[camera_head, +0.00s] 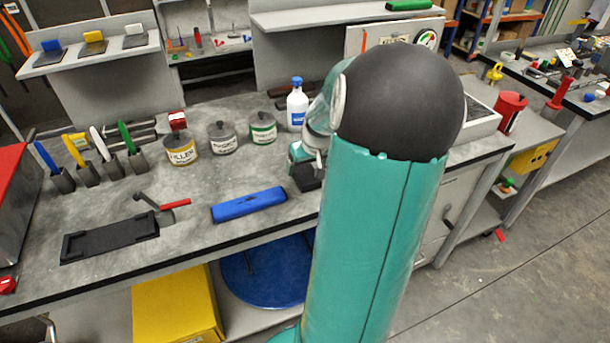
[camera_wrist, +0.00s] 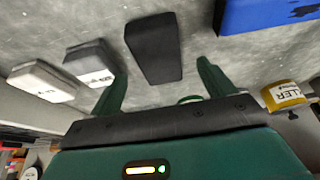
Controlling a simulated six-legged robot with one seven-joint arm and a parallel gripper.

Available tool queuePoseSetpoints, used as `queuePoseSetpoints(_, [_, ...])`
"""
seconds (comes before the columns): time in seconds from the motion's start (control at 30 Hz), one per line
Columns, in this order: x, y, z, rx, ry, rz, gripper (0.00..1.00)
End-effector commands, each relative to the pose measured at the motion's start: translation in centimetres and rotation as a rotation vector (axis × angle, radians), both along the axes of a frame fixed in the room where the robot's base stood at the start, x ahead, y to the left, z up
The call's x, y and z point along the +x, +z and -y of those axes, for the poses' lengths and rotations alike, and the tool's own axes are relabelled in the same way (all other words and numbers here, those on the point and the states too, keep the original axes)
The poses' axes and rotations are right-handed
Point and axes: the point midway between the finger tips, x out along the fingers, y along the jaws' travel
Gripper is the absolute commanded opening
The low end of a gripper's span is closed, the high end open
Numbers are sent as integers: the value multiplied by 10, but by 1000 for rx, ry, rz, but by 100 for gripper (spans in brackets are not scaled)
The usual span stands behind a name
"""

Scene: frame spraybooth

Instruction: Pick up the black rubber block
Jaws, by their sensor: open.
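The black rubber block (camera_wrist: 153,48) lies on the grey bench top in the wrist view, a plain dark block with a tapered outline. In the head view a dark block (camera_head: 307,178) shows beside my gripper, partly hidden by my arm. My gripper (camera_wrist: 162,76) is open, with its two green fingers spread. The block shows ahead of the fingers, roughly between them in the picture, and nothing is held. In the head view only a little of my gripper (camera_head: 303,153) shows past my large arm link, and its fingers are hard to make out.
A blue block (camera_head: 248,204) lies to the left of the dark block. A grey block (camera_wrist: 90,63) and a white block (camera_wrist: 42,82) lie close by. A filler can (camera_head: 182,150), other cans and a white bottle (camera_head: 297,104) stand behind. A black tray (camera_head: 110,239) is front left.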

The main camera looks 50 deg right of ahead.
Motion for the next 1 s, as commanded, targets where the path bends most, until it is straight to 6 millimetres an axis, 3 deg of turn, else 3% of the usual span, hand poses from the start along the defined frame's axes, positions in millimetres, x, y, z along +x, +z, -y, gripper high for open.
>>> queuePoseSetpoints(0.3, [11,-41,7,3,0,-1,82])
queuePoseSetpoints(0.57, [12,-43,8,1,-3,0,82])
queuePoseSetpoints(0.87, [12,-43,8,1,-2,0,28])
queuePoseSetpoints(1.0, [12,-43,8,1,-2,0,28])
